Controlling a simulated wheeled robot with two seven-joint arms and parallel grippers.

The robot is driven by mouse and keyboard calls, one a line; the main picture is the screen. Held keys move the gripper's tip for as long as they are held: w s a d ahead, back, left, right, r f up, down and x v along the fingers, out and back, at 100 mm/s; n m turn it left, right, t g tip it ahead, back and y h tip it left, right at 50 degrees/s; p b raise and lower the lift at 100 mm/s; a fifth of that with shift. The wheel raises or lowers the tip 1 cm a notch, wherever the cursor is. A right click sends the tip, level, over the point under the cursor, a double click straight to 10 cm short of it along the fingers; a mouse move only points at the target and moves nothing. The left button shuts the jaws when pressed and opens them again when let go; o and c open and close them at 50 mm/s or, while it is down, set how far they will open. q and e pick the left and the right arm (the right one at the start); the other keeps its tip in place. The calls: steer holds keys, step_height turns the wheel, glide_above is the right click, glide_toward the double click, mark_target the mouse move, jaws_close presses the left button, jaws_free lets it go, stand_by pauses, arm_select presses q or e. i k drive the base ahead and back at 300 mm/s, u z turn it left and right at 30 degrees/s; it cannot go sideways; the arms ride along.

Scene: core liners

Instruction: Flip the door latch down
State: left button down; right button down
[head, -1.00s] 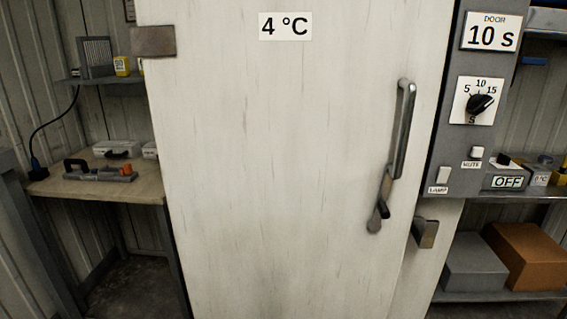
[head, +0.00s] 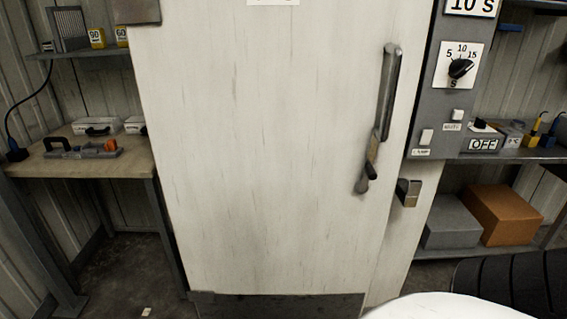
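A white cold-room door (head: 260,170) fills the middle of the head view and looks shut. A long metal handle (head: 389,92) runs down its right side. The dark door latch (head: 371,155) sits at the handle's lower end, with a rounded tip (head: 362,184) hanging down and slightly left. A metal catch (head: 409,192) is on the frame to the right of the latch, apart from it. Neither of my grippers is in view.
A grey control panel (head: 428,100) with a dial (head: 460,67) stands right of the door. Shelves with a grey box (head: 450,222) and a brown box (head: 503,213) are further right. A wooden bench (head: 85,165) is at left. Floor shows at lower left.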

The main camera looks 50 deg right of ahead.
mark_target(369, 172)
steer(key=u, duration=0.85)
steer(key=k, duration=1.55)
steer(key=z, duration=2.05)
steer(key=i, duration=0.5)
steer(key=k, duration=0.7)
steer(key=u, duration=0.05)
steer(key=i, duration=1.1)
steer(key=z, duration=0.5)
